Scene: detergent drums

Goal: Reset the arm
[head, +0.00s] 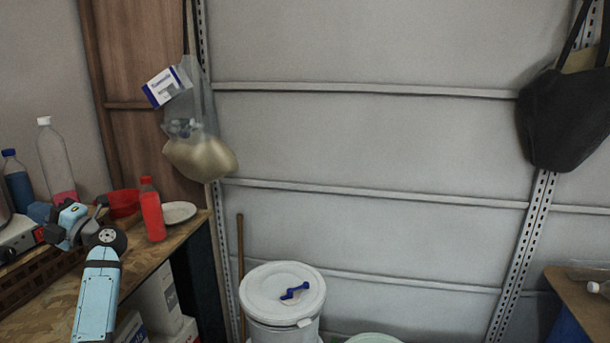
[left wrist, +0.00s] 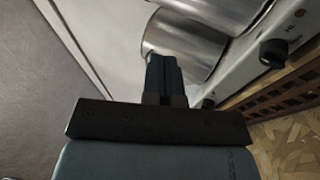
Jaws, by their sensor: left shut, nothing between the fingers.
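My left arm (head: 98,285) rises from the lower left of the head view and bends left over the wooden counter. My left gripper (head: 40,212) is at the far left, near the stove, partly hidden by my wrist. In the left wrist view the left gripper (left wrist: 163,62) has its dark fingers together, with nothing between them. Shiny metal pots (left wrist: 185,42) lie just beyond the fingertips; I cannot tell whether they touch. My right gripper is not in view.
The stove (left wrist: 285,38) has black knobs. On the counter (head: 150,262) are a red bottle (head: 152,212), red bowl (head: 123,203), white plate (head: 180,212) and clear bottle (head: 57,160). A white drum (head: 283,290) stands right of the counter. Bags hang on the wall.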

